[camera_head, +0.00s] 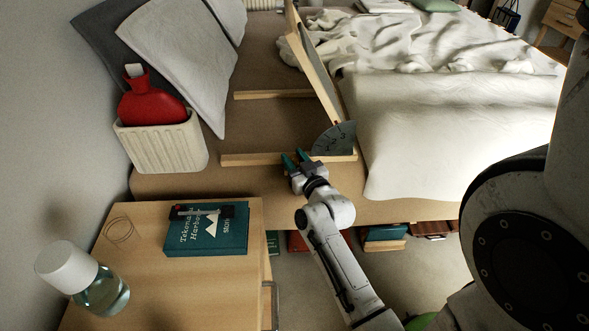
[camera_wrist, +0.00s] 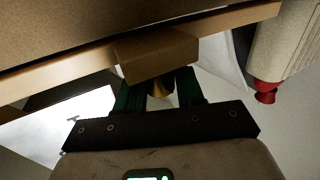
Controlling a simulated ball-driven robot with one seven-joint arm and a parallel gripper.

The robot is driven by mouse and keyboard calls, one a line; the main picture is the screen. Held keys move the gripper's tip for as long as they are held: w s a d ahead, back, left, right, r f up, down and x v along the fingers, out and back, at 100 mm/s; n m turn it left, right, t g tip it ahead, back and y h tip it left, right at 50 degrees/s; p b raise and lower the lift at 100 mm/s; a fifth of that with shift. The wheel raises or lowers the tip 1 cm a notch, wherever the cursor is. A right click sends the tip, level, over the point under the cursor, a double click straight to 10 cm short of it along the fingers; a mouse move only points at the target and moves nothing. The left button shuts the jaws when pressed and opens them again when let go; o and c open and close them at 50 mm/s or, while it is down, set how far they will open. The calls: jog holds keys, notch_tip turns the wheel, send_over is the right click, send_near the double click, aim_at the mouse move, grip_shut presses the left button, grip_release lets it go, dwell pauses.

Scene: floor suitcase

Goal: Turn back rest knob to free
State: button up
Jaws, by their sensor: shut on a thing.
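The back rest is a tilted wooden-edged panel (camera_head: 318,78) standing on a wooden base with two rails on the bed. A grey quarter-round dial plate (camera_head: 334,139) with marks sits at its lower near corner. My gripper (camera_head: 296,158) is at the near rail (camera_head: 245,159), beside the dial. The knob is mostly hidden by the fingers there and cannot be made out in the head view. The dial's setting is too small to read.
A nightstand (camera_head: 150,290) at the lower left holds a teal book (camera_head: 205,240) and a glass bottle with a white cap (camera_head: 100,290). A ribbed white bin (camera_head: 165,148) holds a red hot-water bottle (camera_head: 150,104). Pillows and a white duvet (camera_head: 420,130) flank the back rest.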

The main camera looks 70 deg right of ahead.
jog(key=shift+w+a+f+n+t+y+b, duration=0.1)
jog(key=shift+f+n+t+y+b, duration=0.2)
jog(key=shift+b, duration=1.1)
jog(key=shift+f+n+t+y+b, duration=0.1)
jog(key=shift+n+t+y+b, duration=0.3)
jog(key=shift+b, duration=1)
jog(key=n+t+y+b, duration=0.1)
jog(key=y+b, duration=0.1)
jog(key=b, duration=0.3)
jog(key=shift+r, duration=0.2)
jog(key=shift+r+n+t+y+b, duration=0.1)
jog(key=shift+n+t+y+b, duration=0.4)
jog(key=shift+n+y+b, duration=0.7)
jog(key=shift+y+b, duration=0.2)
jog(key=shift+r+n+t+y, duration=0.1)
jog(key=shift+n+t+y, duration=0.55)
jog(key=shift+y, duration=0.55)
jog(key=shift+n+y, duration=0.35)
jog(key=shift+y, duration=0.05)
jog(key=o, duration=0.9)
